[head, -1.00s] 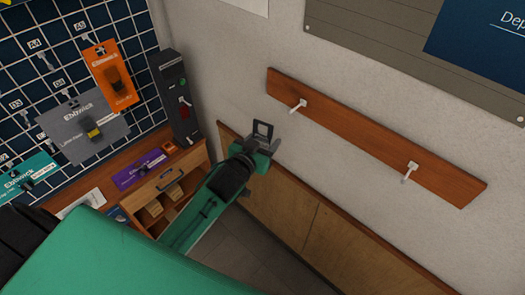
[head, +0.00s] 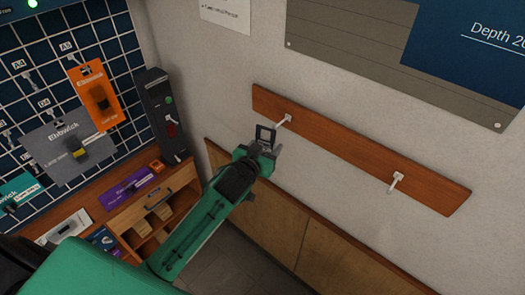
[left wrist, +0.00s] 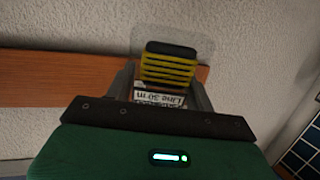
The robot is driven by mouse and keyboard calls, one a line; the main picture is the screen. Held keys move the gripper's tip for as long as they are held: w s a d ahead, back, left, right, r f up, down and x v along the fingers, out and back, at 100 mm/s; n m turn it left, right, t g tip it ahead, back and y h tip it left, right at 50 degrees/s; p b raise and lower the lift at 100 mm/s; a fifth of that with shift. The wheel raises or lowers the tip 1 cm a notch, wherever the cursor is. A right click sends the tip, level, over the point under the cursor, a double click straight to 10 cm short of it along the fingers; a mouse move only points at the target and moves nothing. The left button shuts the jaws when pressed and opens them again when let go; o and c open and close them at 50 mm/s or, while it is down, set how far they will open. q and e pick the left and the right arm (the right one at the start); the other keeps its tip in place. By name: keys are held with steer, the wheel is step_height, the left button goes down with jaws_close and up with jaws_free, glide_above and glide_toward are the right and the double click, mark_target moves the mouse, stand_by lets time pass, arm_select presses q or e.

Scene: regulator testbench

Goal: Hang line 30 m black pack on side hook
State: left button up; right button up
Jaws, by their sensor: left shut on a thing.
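My left gripper (head: 266,140) is in front of the side wall, just left of and below the left white hook (head: 288,119) on a brown wooden rail (head: 340,149). In the left wrist view my left gripper (left wrist: 162,88) is shut on the line 30 m pack (left wrist: 170,64). The pack has a clear card, a black and yellow striped body and a label reading "Line 30 m" upside down. The rail (left wrist: 55,80) lies behind it. The pack cannot be made out clearly in the head view, and its hang hole is not clear. My right gripper is out of view.
A second white hook (head: 396,183) is farther right on the rail. A wire grid (head: 25,90) with an orange pack (head: 97,97) and a grey pack (head: 68,150) stands at the left. A dark switch box (head: 163,115) is beside it. The wall between the hooks is bare.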

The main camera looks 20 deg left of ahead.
arm_select(q)
steer(key=w, duration=0.1)
steer(key=w+d+b, duration=0.1)
steer(key=w, duration=0.1)
steer(key=w+d+f, duration=0.1)
steer(key=w, duration=0.1)
steer(key=shift+w+b, duration=0.2)
steer(key=shift+b, duration=0.15)
stand_by(0.4)
stand_by(0.4)
steer(key=o, duration=0.9)
steer(key=shift+o, duration=1)
